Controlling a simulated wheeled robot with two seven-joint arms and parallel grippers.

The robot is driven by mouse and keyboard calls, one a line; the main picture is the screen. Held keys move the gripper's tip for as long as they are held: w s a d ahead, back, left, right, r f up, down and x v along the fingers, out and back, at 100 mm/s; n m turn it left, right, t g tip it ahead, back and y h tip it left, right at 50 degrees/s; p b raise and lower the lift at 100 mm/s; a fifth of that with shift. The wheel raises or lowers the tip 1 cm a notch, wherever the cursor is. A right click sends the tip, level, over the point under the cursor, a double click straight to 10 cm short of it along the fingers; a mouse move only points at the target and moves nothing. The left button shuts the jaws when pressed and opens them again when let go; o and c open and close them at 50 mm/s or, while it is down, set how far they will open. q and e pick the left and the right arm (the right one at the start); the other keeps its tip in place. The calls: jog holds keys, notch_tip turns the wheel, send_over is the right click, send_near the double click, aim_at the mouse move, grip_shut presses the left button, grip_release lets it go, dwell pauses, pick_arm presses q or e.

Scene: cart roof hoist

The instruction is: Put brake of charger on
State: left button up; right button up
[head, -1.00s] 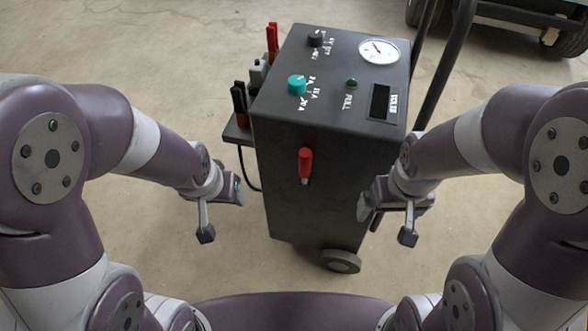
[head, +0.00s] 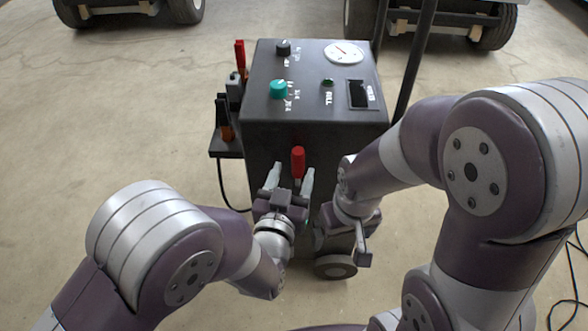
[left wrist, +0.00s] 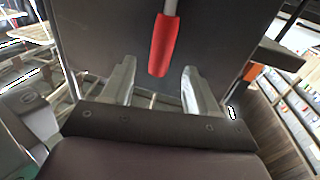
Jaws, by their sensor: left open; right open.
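The charger (head: 335,125) is a dark box on wheels, with its front panel facing me. A red-gripped lever (head: 298,162), which looks like the brake, sticks out of that panel; its grip points upward in the head view. My left gripper (head: 291,176) is open just below and in front of the lever, one finger to each side. In the left wrist view the red grip (left wrist: 163,45) lies beyond the fingertips, between their lines, with no contact visible. My right gripper (head: 340,236) is open and empty beside the charger's lower right front.
The charger's top carries a teal knob (head: 278,89), a black knob (head: 284,47), a round gauge (head: 344,53) and a dark display. Clamps (head: 224,112) and a cable hang at its left. A wheel (head: 336,267) is low at right. Carts stand behind; floor at left is clear.

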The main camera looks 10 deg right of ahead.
aim_at(296, 163)
pick_arm(q)
jog(key=x, duration=0.3)
jog(key=shift+w, duration=0.1)
jog(key=shift+c, duration=0.2)
grip_shut()
